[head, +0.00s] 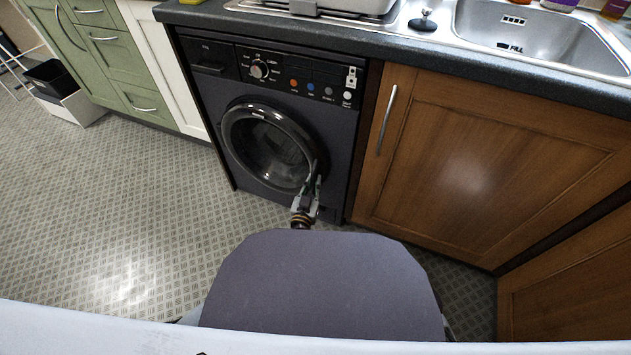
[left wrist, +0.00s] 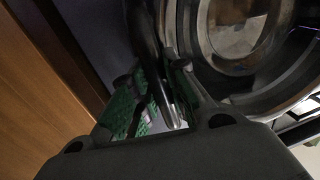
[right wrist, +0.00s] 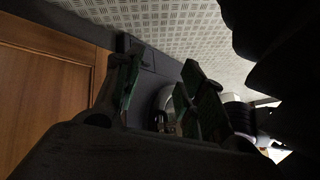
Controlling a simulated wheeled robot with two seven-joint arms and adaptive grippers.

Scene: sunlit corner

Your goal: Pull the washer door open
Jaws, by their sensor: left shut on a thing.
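The washer (head: 222,95) is dark, with a round door (head: 270,145) of dark glass in a black and chrome ring. My left gripper (head: 311,186) is at the lower right part of the door's rim. In the left wrist view, the left gripper (left wrist: 158,88) has its green-padded fingers shut on a dark curved bar at the door's edge, the door handle (left wrist: 143,35). I cannot tell whether the door is ajar. In the right wrist view, my right gripper (right wrist: 162,85) has its fingers apart with nothing between them. The washer front (right wrist: 147,75) lies beyond it.
A wooden cupboard (head: 480,150) with a metal handle stands right of the washer. A white panel and green drawers (head: 115,55) are to the left. The dark worktop (head: 300,32) with a sink (head: 545,40) runs above. Patterned floor (head: 110,190) at left is clear.

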